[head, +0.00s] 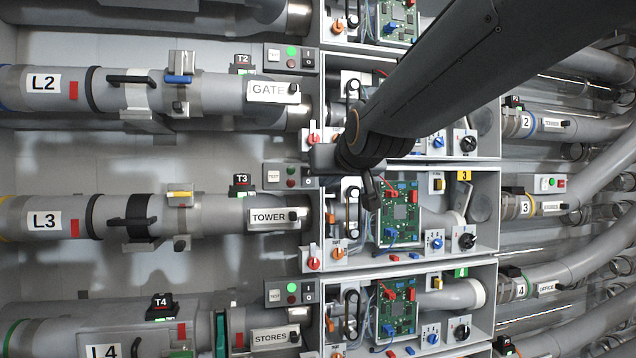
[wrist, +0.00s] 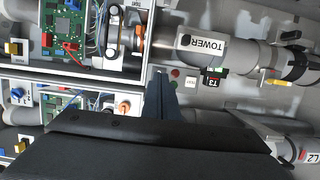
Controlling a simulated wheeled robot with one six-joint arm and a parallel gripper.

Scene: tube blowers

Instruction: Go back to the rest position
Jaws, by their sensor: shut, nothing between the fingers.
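My arm reaches in from the upper right of the head view. My gripper (head: 318,158) is at its end, in front of the cabinet column between the L2 and L3 rows. In the wrist view my gripper (wrist: 160,76) shows as narrow blue-grey fingers, shut and empty. The fingers overlap the T3 switch panel (head: 287,177) in the picture; I cannot tell whether they touch it. The panel (wrist: 188,80) also shows in the wrist view. Its red lamp is visible and its switch end is hidden behind my fingers.
The TOWER pipe (head: 222,215) runs left of the cabinets, with the GATE pipe (head: 220,90) above and STORES pipe (head: 235,332) below. The open cabinet (head: 409,261) holds a circuit board (head: 402,212) and knobs. Curved pipes (head: 590,215) fill the right side.

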